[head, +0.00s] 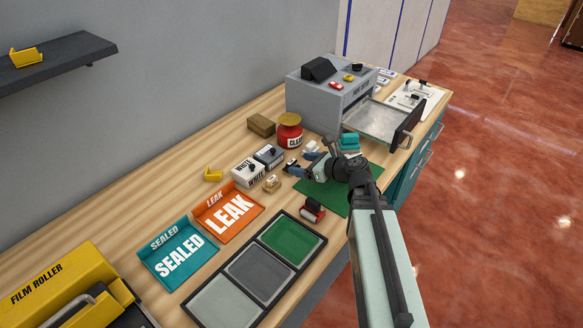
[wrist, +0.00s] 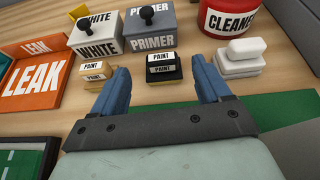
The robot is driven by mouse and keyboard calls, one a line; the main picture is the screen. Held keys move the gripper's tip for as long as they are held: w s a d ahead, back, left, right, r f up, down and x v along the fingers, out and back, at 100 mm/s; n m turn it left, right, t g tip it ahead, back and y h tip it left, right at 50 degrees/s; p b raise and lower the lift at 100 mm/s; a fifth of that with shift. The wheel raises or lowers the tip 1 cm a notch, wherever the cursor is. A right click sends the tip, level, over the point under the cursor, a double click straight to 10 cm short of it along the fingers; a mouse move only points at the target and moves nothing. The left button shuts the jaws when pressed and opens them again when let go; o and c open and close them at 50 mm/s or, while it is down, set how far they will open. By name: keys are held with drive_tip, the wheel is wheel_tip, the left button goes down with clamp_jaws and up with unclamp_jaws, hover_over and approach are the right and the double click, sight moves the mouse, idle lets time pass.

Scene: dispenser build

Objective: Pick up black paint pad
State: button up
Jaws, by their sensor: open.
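In the head view the pad (head: 291,166) is small, just left of my gripper (head: 303,164).
A tan paint pad (wrist: 97,70) stands close on the left and a white pad (wrist: 239,58) on the right. Behind are the WHITE box (wrist: 97,34) and red CLEANER container (wrist: 228,18). A green mat (head: 340,195) lies under my arm. An orange LEAK tray (head: 228,211) is left.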

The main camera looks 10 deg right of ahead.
sight(289, 162)
drive_tip(key=shift+w+a+f+m, duration=0.1)
drive_tip(key=shift+w+f+m, duration=0.15)
drive_tip(key=shift+w+m, duration=0.05)
drive_tip(key=shift+x, duration=3.4)
drive_tip(key=c, duration=0.9)
